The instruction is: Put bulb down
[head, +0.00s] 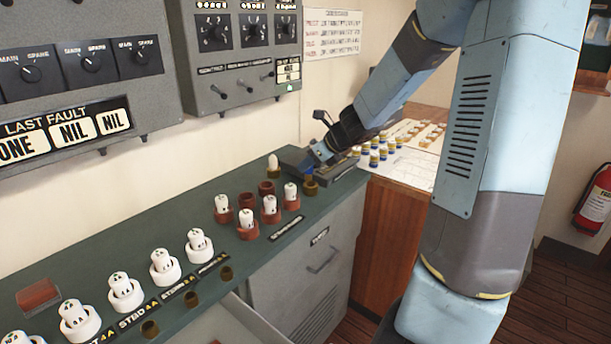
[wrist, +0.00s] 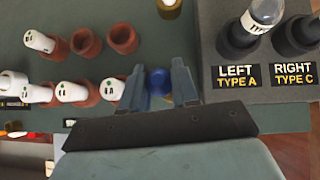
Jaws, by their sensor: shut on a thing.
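My gripper (head: 314,160) is low over the far end of the green console top. In the wrist view my gripper (wrist: 158,75) has a blue rounded thing (wrist: 159,81) between its fingers, seemingly part of the bulb. The rest of the bulb is hidden. Blue also shows below the gripper in the head view. Whether it touches the console or a socket I cannot tell. A grey holder block (wrist: 240,88) marked LEFT TYPE A and RIGHT TYPE C lies right of the gripper in the wrist view. A bulb (wrist: 265,12) stands in its left place.
Several white bulbs stand in red sockets (wrist: 70,91) left of the gripper; two red sockets (wrist: 86,42) (wrist: 123,39) are empty. A brass ring (head: 310,187) sits close to the gripper. Blue-capped bulbs (head: 383,152) stand on the side table. A drawer (head: 245,325) is open below.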

